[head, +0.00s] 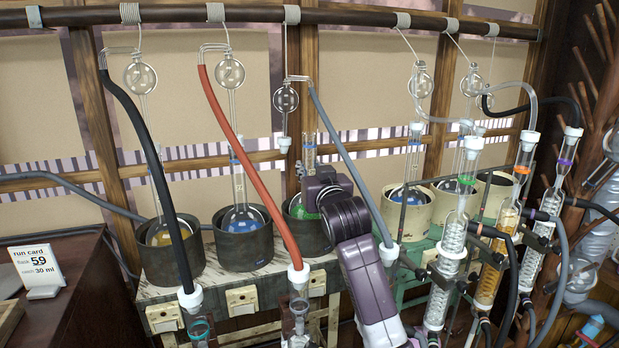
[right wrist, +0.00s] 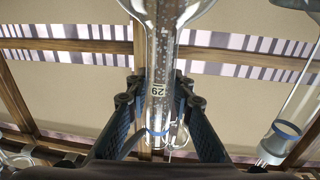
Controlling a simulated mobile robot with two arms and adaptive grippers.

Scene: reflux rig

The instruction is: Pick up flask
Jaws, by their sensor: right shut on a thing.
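The flask held by my right gripper (head: 314,183) has a clear glass neck (head: 309,152) with a blue ring, and green liquid (head: 300,212) low in its bulb. It stands upright in the third dark pot (head: 309,236), and my gripper and arm hide much of it. In the right wrist view, my right gripper (right wrist: 157,106) is shut around the glass neck (right wrist: 160,60), which bears a small label with hard-to-read digits that look like 29. The run card (head: 38,268) at the left reads flask 59, 30 ml. My left gripper is not in view.
Dark pots with amber (head: 158,236) and blue (head: 243,218) flasks stand to the left. Cream pots (head: 409,208) stand to the right. Glass columns (head: 451,240) crowd the right.

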